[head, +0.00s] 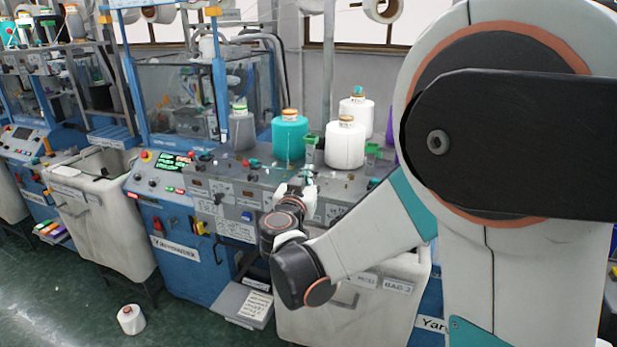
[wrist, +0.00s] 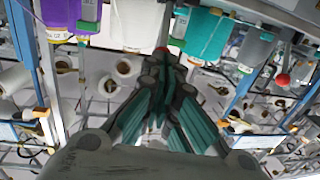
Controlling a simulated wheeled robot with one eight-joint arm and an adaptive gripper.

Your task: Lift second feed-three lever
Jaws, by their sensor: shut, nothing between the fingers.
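My gripper (head: 308,180) is at the front of the middle knitting machine, just below its yarn shelf. In the wrist view, its fingers (wrist: 165,66) are closed together and empty. A red ball knob (wrist: 162,51) shows right at the fingertips; I cannot tell whether they touch it. A second red knob (wrist: 283,79) stands apart to the right. In the head view, a small red knob (head: 246,162) sits on the shelf left of the teal cone. Which knob belongs to the second feed-three lever I cannot tell. My gripper and arm hide part of the machine front.
A teal cone (head: 290,138), a white cone (head: 345,146) and a grey cone (head: 242,130) stand on the shelf close to my gripper. A control panel (head: 160,172) is to the left. A white bin (head: 95,215) stands further left. A loose spool (head: 131,320) lies on the floor.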

